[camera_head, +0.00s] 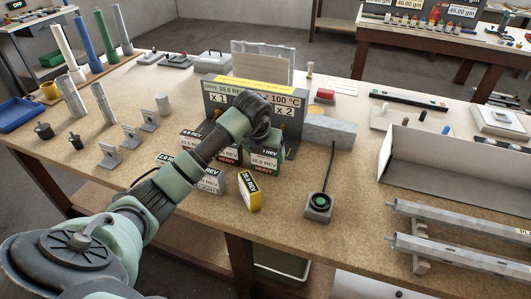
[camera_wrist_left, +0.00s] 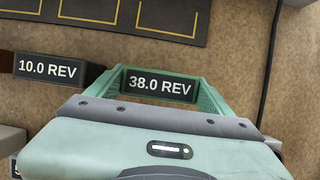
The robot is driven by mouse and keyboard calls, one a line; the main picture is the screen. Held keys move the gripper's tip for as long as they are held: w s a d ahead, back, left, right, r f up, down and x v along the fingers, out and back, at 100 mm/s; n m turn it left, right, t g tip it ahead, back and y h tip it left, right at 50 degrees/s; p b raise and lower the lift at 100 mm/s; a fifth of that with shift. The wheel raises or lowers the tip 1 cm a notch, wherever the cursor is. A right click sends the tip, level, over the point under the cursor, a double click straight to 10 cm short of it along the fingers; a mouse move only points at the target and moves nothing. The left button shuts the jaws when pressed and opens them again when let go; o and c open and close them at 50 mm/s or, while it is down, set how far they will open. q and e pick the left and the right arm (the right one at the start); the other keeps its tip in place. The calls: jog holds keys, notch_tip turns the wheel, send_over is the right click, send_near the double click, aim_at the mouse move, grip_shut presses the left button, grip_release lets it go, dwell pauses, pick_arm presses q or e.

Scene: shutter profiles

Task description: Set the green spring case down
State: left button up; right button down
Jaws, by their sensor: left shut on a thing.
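The green spring case (camera_head: 266,162) is at the middle of the workbench, in front of the sign box, directly below my left gripper (camera_head: 264,141). In the left wrist view a dark "38.0 REV" label (camera_wrist_left: 158,85) on the held case sits between the two green fingers of my left gripper (camera_wrist_left: 163,82). The gripper is shut on the case. The case's lower part is partly hidden, and I cannot tell whether it touches the bench. My right gripper is not in view.
A yellow case (camera_head: 249,191) and a grey case (camera_head: 211,181) stand close in front. A "10.0 REV" case (camera_wrist_left: 48,68) is left of the gripper in the wrist view. A block with a green button (camera_head: 319,203) and a cable lie to the right. The front bench edge is clear.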

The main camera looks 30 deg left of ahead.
pick_arm(q)
jog(key=o, duration=1.7)
jog(key=shift+r, duration=0.25)
jog(key=b+v, duration=0.1)
jog(key=v, duration=1)
jog(key=shift+s+r, duration=0.3)
jog(key=shift+r, duration=0.05)
